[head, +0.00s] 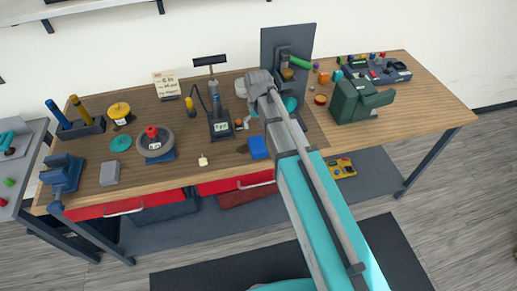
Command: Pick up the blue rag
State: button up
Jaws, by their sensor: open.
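The blue rag (257,147) appears as a small bright blue patch on the wooden workbench (215,165), near its front edge and just left of my arm. My arm reaches from the lower right up over the bench. My gripper (257,84) is at its far end, over the rear middle of the bench, beyond the rag and apart from it. The gripper is open, with nothing seen in it; its fingertips are small and hard to make out.
Left of the rag are a scale with a display (220,127), a grey wheel with a red knob (154,141) and a grey block (109,173). A green vise-like machine (358,100) stands at right. A grey upright panel (287,45) stands behind. Red drawers (236,183) run below the front edge.

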aim_at(258, 144)
jog(key=shift+f+b, duration=3.05)
jog(key=shift+f, duration=0.3)
jog(key=shift+w+a+f+b, duration=0.1)
jog(key=shift+w+f+b, duration=0.05)
jog(key=shift+f+b, duration=2.45)
jog(key=c, duration=0.7)
